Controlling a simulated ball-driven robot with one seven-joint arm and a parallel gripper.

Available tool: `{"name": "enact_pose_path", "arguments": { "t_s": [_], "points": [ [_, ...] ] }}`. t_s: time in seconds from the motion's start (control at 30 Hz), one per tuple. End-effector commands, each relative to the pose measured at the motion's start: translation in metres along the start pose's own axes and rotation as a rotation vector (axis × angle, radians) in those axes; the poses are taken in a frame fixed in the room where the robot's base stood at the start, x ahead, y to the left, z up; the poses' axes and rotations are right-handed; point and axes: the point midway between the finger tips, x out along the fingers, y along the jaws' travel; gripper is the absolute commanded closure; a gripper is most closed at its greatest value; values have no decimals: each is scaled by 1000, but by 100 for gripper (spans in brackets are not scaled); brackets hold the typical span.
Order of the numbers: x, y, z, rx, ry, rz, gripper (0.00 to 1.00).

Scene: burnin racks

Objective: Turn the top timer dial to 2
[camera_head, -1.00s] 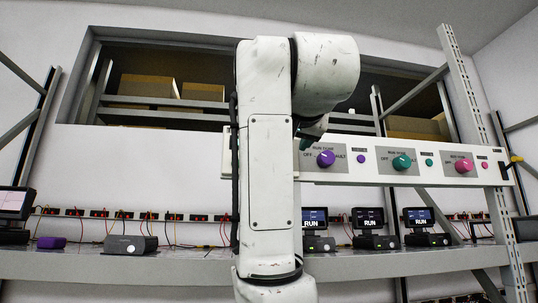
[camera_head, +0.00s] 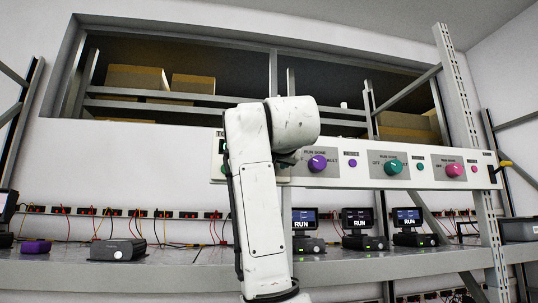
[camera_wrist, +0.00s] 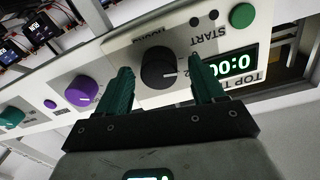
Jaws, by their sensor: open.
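The top timer panel fills the middle of the wrist view, upside down. Its black dial (camera_wrist: 157,68) has a light mark toward the right of the picture. Beside it are a lit display (camera_wrist: 230,66) showing zeros and a green button (camera_wrist: 240,17) near the word START. My gripper (camera_wrist: 163,70) is open, its green fingers on either side of the dial. I cannot tell whether they touch it. In the head view, my arm covers most of the timer panel (camera_head: 216,170) and its dial.
A purple knob (camera_head: 317,162), a green knob (camera_head: 393,166) and a pink knob (camera_head: 454,169) sit right of the timer on the same rail. Below, a shelf (camera_head: 130,272) carries small screens marked RUN, grey boxes and wires.

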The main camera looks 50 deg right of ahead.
Motion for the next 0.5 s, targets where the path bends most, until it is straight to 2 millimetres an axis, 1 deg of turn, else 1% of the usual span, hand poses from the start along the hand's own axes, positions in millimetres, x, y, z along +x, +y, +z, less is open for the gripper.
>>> {"name": "enact_pose_path", "arguments": {
  "t_s": [0.17,0.5],
  "points": [
    [0,0,0,0,0,0,32],
    [0,0,0,0,1,0,63]
  ]
}}
